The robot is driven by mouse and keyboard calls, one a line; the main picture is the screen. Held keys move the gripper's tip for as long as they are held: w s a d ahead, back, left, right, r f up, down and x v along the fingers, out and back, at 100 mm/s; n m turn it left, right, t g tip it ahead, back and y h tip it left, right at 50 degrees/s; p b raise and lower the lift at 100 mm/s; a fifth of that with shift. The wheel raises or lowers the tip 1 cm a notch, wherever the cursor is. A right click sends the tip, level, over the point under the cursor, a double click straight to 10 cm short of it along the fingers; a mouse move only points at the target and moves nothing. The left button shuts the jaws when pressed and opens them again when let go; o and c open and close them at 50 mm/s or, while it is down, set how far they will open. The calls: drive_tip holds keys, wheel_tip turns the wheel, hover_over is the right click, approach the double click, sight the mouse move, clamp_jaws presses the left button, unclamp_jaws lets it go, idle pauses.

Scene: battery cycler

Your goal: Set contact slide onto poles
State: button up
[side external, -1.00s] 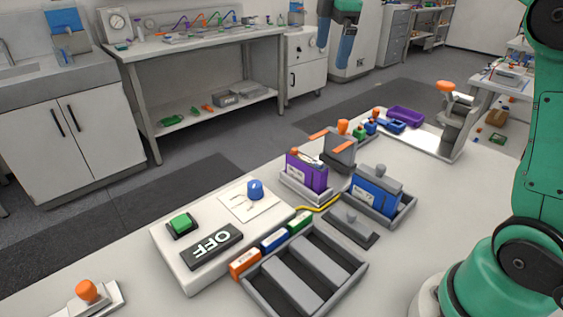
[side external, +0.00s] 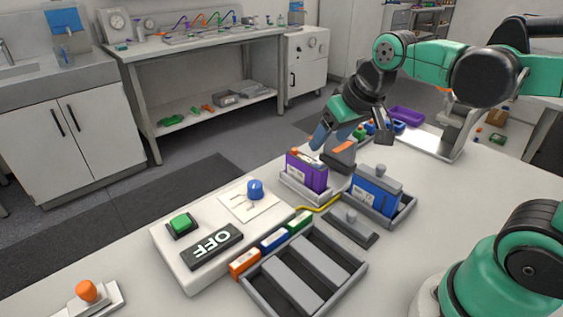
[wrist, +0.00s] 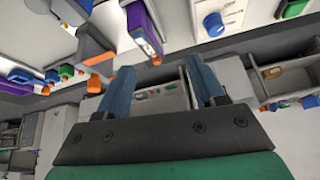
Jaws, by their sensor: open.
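The contact slide looks like the grey block with orange bars (side external: 341,157), just behind the purple battery; my gripper partly hides it. The purple battery (side external: 306,175) stands in a grey cradle, with its poles on top too small to make out well. In the wrist view, the purple battery (wrist: 142,22) and the grey-and-orange block (wrist: 92,42) lie above and left of my fingers. My gripper (side external: 336,133) is open above and beside the block, its blue fingers pointing down-left. In the wrist view, no object shows held between the fingers (wrist: 162,88).
A blue battery (side external: 376,192) sits in a second cradle, right of the purple one. A purple bin (side external: 407,115) stands behind.

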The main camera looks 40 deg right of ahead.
drive_tip(key=w+d+m+g, duration=0.1)
drive_tip(key=w+d+m, duration=0.1)
drive_tip(key=d, duration=0.2)
drive_tip(key=w+d+m+g, duration=0.2)
drive_tip(key=w+d, duration=0.1)
drive_tip(key=d, duration=0.2)
drive_tip(key=w+d+m+g, duration=0.2)
drive_tip(key=w+d, duration=0.1)
drive_tip(key=d, duration=0.1)
drive_tip(key=shift+d+r+m, duration=0.1)
drive_tip(key=shift+d+m, duration=0.2)
drive_tip(key=shift+d, duration=0.1)
drive_tip(key=shift+d+f+g, duration=0.3)
drive_tip(key=shift+d+f, duration=0.1)
drive_tip(key=shift+d, duration=0.1)
hover_over(333, 148)
drive_tip(key=s+d, duration=0.1)
drive_tip(key=shift+s+f, duration=0.1)
drive_tip(key=shift+f, duration=2.55)
clamp_jaws()
